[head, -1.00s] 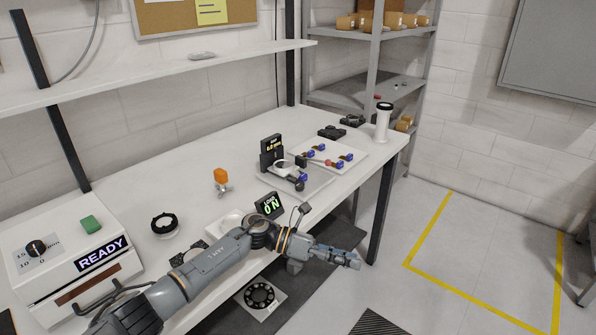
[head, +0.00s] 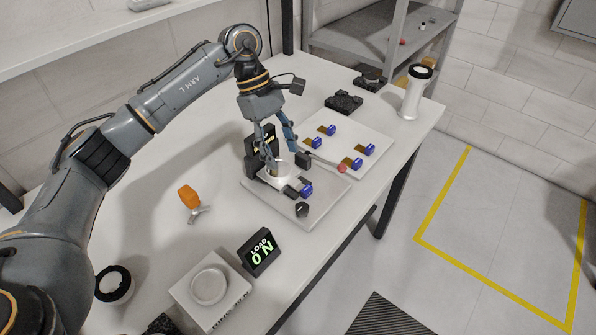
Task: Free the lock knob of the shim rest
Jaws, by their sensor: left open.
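The fixture is a light grey base plate (head: 322,206) on the bench. It carries a black upright block (head: 254,165), a pale round part (head: 280,179) and a blue piece (head: 306,189). A small black knob (head: 302,209) stands near the plate's front corner; I cannot tell for certain that it is the shim rest's lock knob. My left gripper (head: 284,152) points down over the fixture, open, with its fingers spread above the round part. It partly hides the upright block, and I see nothing held. My right gripper is not in view.
A white board (head: 370,135) with several blue pieces lies behind the fixture. A black load display (head: 260,252), a white scale-like box (head: 222,310) and an orange-handled tool (head: 190,200) are nearer. A white cylinder (head: 411,98) stands at the far right.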

